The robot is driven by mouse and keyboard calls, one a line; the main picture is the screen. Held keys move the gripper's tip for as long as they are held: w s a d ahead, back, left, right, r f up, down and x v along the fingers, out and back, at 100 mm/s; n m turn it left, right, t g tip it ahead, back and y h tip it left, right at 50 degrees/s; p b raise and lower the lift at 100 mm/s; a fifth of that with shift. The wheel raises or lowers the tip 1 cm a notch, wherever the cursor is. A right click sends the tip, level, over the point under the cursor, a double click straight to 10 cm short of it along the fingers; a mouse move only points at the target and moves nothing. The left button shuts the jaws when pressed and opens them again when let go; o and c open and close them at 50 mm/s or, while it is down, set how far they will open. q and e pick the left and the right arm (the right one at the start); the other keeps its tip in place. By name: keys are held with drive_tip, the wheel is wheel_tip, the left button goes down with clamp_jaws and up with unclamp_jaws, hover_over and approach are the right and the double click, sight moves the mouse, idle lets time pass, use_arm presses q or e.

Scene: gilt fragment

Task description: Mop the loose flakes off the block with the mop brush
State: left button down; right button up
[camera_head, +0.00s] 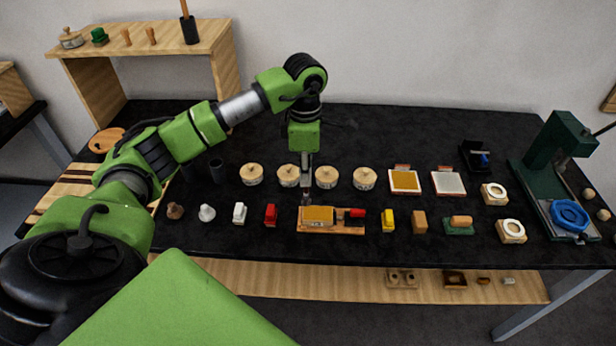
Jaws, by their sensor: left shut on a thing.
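The gilt block (318,215) lies on a wooden board (330,231) at the middle front of the black table. A red part (356,213) sits at the board's right end. My left gripper (307,184) points down just behind and above the block's left end. It is shut on a small, slim thing that seems to be the mop brush, mostly hidden by the gripper. I cannot tell whether its tip touches the block. Loose flakes are too small to make out. My right gripper is out of view.
Round wooden-lidded pots (364,179) stand in a row behind the board. Small coloured pieces, such as a red one (270,215) and a yellow one (388,220), flank it. A dark green press (552,160) stands at right. The table's back strip is mostly clear.

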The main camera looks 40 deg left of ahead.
use_arm(q)
drive_tip(key=shift+s+a+r+p, duration=0.1)
drive_tip(key=shift+a+r+p, duration=0.1)
drive_tip(key=shift+r, duration=0.3)
drive_tip(key=shift+s+a+r+p, duration=0.1)
drive_tip(key=shift+r+p, duration=0.1)
drive_tip(key=shift+r, duration=0.25)
drive_tip(key=shift+w+d+r, duration=0.15)
drive_tip(key=shift+d+r, duration=0.1)
drive_tip(key=shift+r, duration=0.2)
